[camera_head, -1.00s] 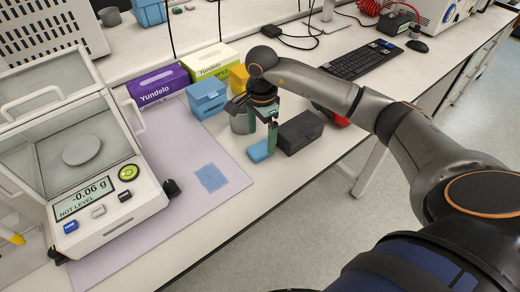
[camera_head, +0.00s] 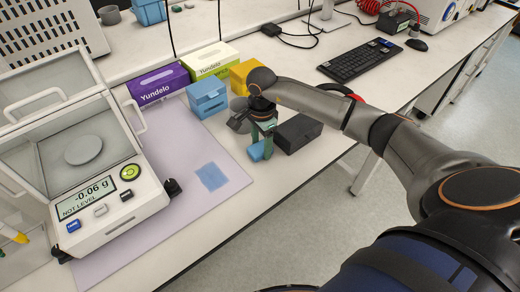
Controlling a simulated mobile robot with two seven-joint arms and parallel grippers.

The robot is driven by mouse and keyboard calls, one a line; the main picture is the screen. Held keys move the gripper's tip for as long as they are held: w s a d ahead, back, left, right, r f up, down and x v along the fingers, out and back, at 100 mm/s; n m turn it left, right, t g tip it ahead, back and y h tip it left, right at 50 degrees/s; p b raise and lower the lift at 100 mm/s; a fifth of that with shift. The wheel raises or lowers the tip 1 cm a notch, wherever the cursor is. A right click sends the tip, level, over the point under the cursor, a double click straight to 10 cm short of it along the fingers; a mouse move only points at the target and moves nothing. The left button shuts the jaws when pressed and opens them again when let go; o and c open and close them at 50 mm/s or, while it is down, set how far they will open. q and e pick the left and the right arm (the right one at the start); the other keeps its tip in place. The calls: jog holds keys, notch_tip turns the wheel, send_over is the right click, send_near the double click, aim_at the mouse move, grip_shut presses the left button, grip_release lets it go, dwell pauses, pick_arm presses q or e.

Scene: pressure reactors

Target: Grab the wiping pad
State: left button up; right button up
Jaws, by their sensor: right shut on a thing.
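My right gripper (camera_head: 263,142) points down at the bench and is shut on a small light-blue pad (camera_head: 256,152), which looks like the wiping pad. The fingers hide part of the pad, and I cannot tell whether it still touches the bench. A flat blue square (camera_head: 211,176), like a cloth, lies on the pale lilac mat (camera_head: 185,215) to the left of the gripper. My left gripper is not in view.
A dark grey box (camera_head: 298,133) stands close right of the gripper. A grey cylinder (camera_head: 238,122) and a blue box (camera_head: 208,98) are behind and left. Purple (camera_head: 157,84) and yellow-green (camera_head: 211,62) cartons stand farther back. A balance (camera_head: 100,190) fills the left.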

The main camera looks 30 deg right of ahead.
jog(key=c, duration=0.7)
